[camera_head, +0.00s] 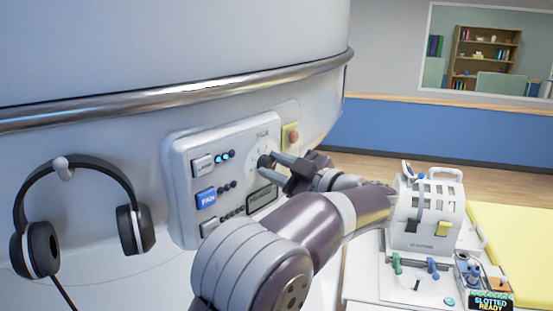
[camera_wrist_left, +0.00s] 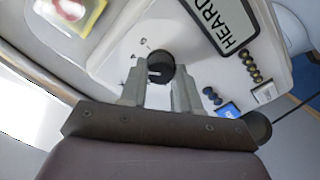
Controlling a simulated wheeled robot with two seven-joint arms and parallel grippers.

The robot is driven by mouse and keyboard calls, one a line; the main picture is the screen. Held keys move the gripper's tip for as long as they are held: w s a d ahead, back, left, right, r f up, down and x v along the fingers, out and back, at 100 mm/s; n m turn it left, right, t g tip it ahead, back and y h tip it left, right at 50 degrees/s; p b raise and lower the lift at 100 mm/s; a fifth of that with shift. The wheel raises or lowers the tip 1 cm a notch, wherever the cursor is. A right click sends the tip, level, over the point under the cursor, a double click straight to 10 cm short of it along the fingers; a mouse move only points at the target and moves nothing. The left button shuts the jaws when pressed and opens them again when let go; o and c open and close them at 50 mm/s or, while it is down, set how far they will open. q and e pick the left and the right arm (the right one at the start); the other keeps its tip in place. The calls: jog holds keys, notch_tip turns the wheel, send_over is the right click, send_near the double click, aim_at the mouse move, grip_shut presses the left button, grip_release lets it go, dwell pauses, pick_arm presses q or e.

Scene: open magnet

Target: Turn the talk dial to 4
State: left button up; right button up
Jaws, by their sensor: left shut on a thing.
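The talk dial (camera_head: 264,162) is a dark round knob on a pale numbered face, on the upper right of the white control panel (camera_head: 182,160). In the left wrist view the dial (camera_wrist_left: 160,66) shows a light slot across its front, and small marks surround it. My left gripper (camera_head: 272,160) reaches in from the right of the panel. In the left wrist view its two fingers (camera_wrist_left: 160,84) sit on either side of the dial, shut on it. The dial's numbers are too small to read. My right gripper is not in view.
The panel carries a blue FAN button (camera_head: 206,198), a HEARD plate (camera_head: 262,199) and rows of small lights. A red button on yellow (camera_head: 292,136) sits to the right. Headphones (camera_head: 80,215) hang at the left. A white device (camera_head: 425,215) stands at the lower right.

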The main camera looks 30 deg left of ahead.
pick_arm(q)
jog(key=shift+f+m, duration=0.15)
jog(key=shift+m, duration=0.35)
jog(key=o, duration=1.1)
jog(key=shift+c, duration=0.2)
jog(key=shift+d, duration=0.3)
jog(key=b+v, duration=0.4)
jog(key=v, duration=0.8)
